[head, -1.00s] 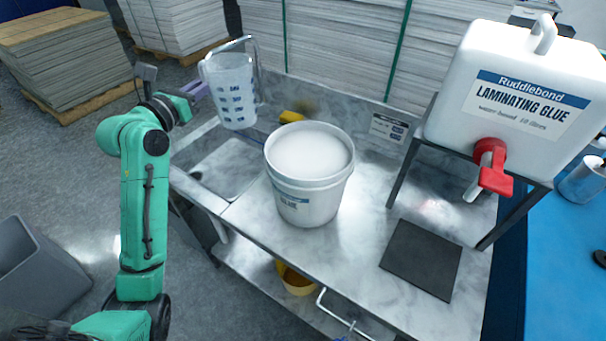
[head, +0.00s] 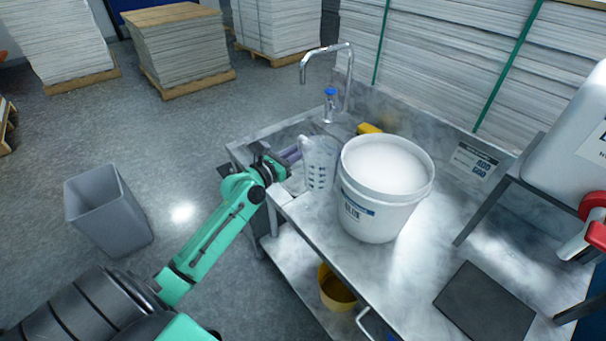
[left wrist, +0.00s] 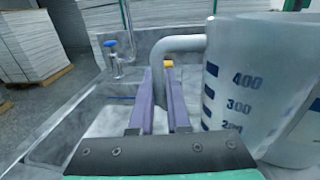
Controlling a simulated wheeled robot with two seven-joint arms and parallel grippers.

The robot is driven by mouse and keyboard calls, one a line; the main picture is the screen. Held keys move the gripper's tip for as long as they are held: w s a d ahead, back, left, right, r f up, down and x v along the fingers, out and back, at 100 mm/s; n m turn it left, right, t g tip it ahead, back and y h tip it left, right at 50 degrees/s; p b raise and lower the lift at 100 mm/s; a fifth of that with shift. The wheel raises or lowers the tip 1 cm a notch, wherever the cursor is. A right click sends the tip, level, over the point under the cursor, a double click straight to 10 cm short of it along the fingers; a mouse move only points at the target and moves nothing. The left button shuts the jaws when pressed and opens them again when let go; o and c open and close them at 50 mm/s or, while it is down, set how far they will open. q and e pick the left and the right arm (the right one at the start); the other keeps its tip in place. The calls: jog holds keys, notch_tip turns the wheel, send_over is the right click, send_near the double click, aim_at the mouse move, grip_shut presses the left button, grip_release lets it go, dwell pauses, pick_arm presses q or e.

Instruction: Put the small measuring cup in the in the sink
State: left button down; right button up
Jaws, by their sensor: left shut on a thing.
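The clear measuring cup (head: 319,165) with blue marks is upright, left of the white bucket, at the sink end of the counter. My left gripper (head: 291,156) is shut on its handle from the left. In the left wrist view the purple fingers (left wrist: 160,105) lie either side of the grey handle (left wrist: 183,44), and the cup (left wrist: 238,85) fills the right side. The sink (head: 262,146) is partly hidden by the cup and gripper; its basin (left wrist: 98,122) shows left of the fingers. I cannot tell whether the cup touches anything below.
The white bucket (head: 385,190) stands close right of the cup. A yellow object (head: 369,129) lies behind the bucket. A dark mat (head: 485,300) lies at the right.

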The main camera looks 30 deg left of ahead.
pick_arm(q)
notch_tip(320, 180, down, 8)
jog(key=b, duration=0.4)
jog(key=shift+f, duration=0.25)
jog(key=shift+f, duration=0.15)
jog(key=c, duration=0.9)
grip_release()
